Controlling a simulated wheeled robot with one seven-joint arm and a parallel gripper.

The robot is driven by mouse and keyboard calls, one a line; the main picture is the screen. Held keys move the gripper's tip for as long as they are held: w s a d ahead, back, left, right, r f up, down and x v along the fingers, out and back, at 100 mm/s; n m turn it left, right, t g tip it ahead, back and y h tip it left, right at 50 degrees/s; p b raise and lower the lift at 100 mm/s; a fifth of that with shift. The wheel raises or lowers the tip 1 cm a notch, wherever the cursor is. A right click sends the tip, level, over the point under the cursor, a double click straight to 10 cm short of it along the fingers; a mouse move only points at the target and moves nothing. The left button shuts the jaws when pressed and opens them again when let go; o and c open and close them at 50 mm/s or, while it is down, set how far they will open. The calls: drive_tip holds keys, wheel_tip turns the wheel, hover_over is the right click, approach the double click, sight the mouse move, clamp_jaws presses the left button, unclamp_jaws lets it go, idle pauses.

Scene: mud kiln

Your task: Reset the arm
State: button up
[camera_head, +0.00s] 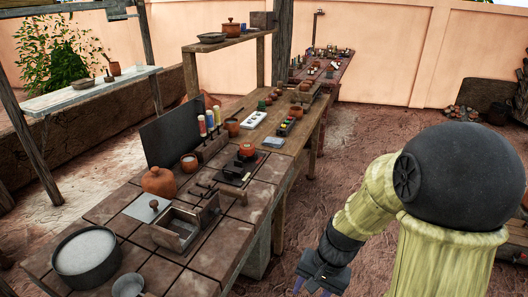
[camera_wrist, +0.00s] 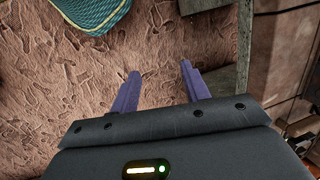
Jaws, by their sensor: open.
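My gripper (camera_head: 312,284) hangs low at the bottom of the head view, to the right of the tiled work table (camera_head: 205,282) and apart from it. My yellow-green arm with its dark joint fills the right side of that view. In the wrist view my gripper (camera_wrist: 158,84) shows two purple fingers spread apart with nothing between them. The rough brown ground (camera_wrist: 80,75) lies beneath them.
A teal woven thing (camera_wrist: 95,12) lies at the top left of the wrist view. Open ground (camera_head: 365,135) lies right of the table.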

drive_tip(key=d+r+n+t+h+p, duration=0.1)
drive_tip(key=d+r+n+p, duration=0.1)
drive_tip(key=r+p, duration=0.5)
drive_tip(key=s+d+r+n+t+h+p, duration=0.1)
drive_tip(key=d+r+n+t+h+p, duration=0.1)
drive_tip(key=r+p, duration=0.5)
wheel_tip(320, 180, up, 4)
drive_tip(key=shift+s+d+r+n, duration=0.15)
drive_tip(key=shift+s+r+n, duration=0.15)
drive_tip(key=shift+n, duration=0.1)
drive_tip(key=shift+f, duration=0.1)
idle(0.6)
